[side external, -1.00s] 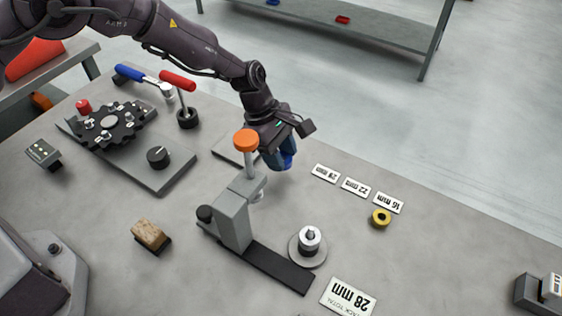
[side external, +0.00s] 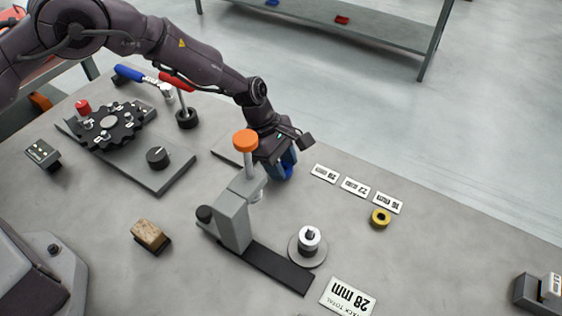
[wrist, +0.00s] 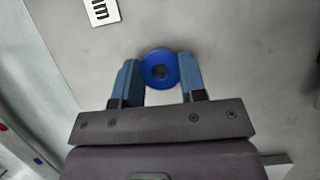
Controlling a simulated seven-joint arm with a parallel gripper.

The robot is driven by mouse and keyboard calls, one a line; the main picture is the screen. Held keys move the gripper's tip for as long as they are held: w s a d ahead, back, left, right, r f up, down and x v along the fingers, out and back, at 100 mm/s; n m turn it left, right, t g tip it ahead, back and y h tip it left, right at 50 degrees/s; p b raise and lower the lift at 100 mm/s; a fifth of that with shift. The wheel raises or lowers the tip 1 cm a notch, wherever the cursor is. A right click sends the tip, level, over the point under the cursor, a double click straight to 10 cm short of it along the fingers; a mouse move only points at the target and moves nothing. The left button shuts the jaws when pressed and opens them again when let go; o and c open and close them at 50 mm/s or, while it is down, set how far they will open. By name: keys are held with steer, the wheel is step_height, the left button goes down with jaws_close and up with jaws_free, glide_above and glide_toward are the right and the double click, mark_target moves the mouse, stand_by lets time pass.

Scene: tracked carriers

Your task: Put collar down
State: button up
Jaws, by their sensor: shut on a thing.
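A blue collar (wrist: 160,53), a ring with a dark centre hole, sits between the two blue fingers of my gripper (wrist: 160,80) in the wrist view. My gripper is shut on it. In the side view my gripper (side external: 281,172) is low over the bench, behind the grey press and left of the number labels. The collar (side external: 286,174) is partly hidden by the fingers there. I cannot tell whether it touches the bench. A yellow collar (side external: 381,218) lies on the bench below the "16 mm" label (side external: 388,201).
The press (side external: 234,218) with an orange knob (side external: 245,141) stands close in front of my gripper. A round post stand (side external: 308,247) and a "28 mm" card (side external: 348,297) are nearer. Two more labels lie beside the "16 mm" one.

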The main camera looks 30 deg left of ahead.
steer(key=o, duration=0.9)
steer(key=shift+s+a+f, duration=0.1)
steer(key=shift+s+f, duration=0.15)
steer(key=shift+f, duration=0.45)
steer(key=shift+o, duration=0.6)
steer(key=shift+s, duration=0.1)
steer(key=shift+r, duration=0.25)
steer(key=v, duration=1.3)
steer(key=shift+d, duration=0.25)
steer(key=shift+w+r, duration=0.1)
steer(key=shift+w, duration=0.1)
